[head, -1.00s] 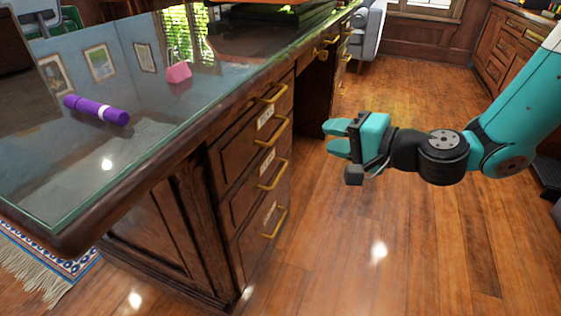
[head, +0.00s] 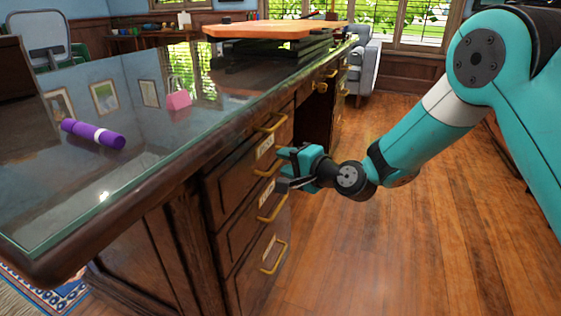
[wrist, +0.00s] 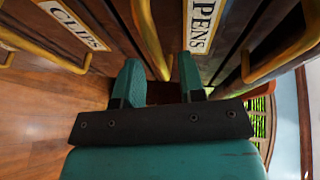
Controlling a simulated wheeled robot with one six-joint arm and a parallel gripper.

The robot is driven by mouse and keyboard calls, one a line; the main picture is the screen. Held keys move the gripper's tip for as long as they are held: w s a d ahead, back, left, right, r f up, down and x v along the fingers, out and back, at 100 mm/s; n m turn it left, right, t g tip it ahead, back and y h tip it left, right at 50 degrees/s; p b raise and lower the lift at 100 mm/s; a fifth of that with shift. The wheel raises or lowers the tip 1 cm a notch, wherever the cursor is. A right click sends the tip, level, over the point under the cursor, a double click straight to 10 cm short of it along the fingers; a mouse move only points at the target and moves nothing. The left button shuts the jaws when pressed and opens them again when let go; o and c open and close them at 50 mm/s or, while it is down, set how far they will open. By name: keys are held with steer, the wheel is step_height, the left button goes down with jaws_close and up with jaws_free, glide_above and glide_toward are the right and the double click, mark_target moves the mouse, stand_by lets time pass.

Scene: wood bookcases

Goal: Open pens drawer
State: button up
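The pens drawer is in the right face of the wooden desk, marked by a PENS label (wrist: 201,24) in the wrist view. Its brass handle (wrist: 150,38) runs beside the label, with its near end in the gap between my fingers. My gripper (wrist: 161,82) is open, with its two teal fingers apart on either side of the handle. I cannot tell whether they touch it. In the head view my gripper (head: 283,168) is at the drawer fronts, just below the upper label, and hides part of the handle there. The drawer looks shut.
A CLIPS label (wrist: 72,24) and its handle (wrist: 40,55) are beside the pens drawer. Another handle (wrist: 283,60) is on the other side. The glass desktop (head: 95,125) holds a purple cylinder (head: 92,134). The wooden floor (head: 400,240) to the right is clear.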

steer(key=shift+x, duration=1.3)
jaws_close()
steer(key=shift+d, duration=0.1)
